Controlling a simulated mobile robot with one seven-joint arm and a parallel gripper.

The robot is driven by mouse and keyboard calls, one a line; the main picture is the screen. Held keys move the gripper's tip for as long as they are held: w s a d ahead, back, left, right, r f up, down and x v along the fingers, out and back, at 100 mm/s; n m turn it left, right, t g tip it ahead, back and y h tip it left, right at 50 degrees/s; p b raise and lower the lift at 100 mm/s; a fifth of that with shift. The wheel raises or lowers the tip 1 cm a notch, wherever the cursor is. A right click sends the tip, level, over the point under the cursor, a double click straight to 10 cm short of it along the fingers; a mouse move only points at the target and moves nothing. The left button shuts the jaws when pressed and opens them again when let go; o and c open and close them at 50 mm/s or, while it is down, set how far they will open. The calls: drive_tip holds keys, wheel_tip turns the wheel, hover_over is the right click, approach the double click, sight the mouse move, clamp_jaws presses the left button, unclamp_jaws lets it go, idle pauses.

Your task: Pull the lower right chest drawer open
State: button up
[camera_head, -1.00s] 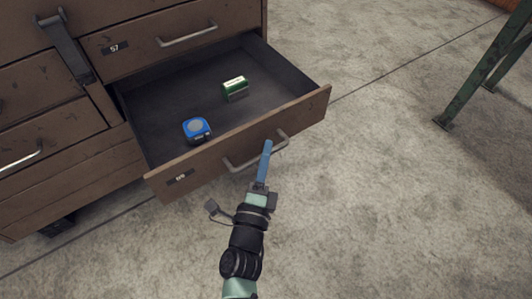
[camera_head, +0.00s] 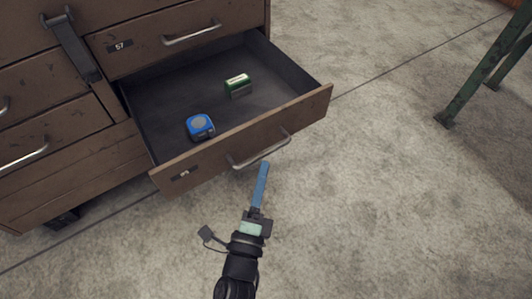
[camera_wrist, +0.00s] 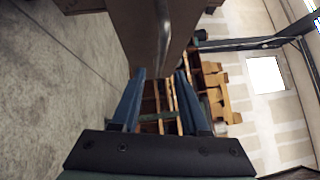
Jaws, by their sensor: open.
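The lower right chest drawer (camera_head: 245,133) stands pulled out from the brown chest, with its inside showing in the head view. Its metal bar handle (camera_head: 259,151) is on the front panel. My gripper (camera_head: 263,166) is just in front of the handle and apart from it, empty. In the wrist view my gripper (camera_wrist: 158,76) shows two blue fingers spread apart, with the handle (camera_wrist: 163,35) beyond the fingertips and not between them. A blue tape measure (camera_head: 200,126) and a green and white box (camera_head: 238,86) lie in the drawer.
The closed drawer marked 57 (camera_head: 165,37) is above the open one. A green metal leg (camera_head: 485,75) stands at the right. The concrete floor (camera_head: 370,200) in front and to the right is clear.

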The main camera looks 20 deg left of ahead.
drive_tip(key=s+p, duration=0.1)
drive_tip(key=s, duration=0.5)
drive_tip(key=shift+s+d+f, duration=0.35)
drive_tip(key=shift+s+f, duration=0.05)
drive_tip(key=shift+f, duration=0.05)
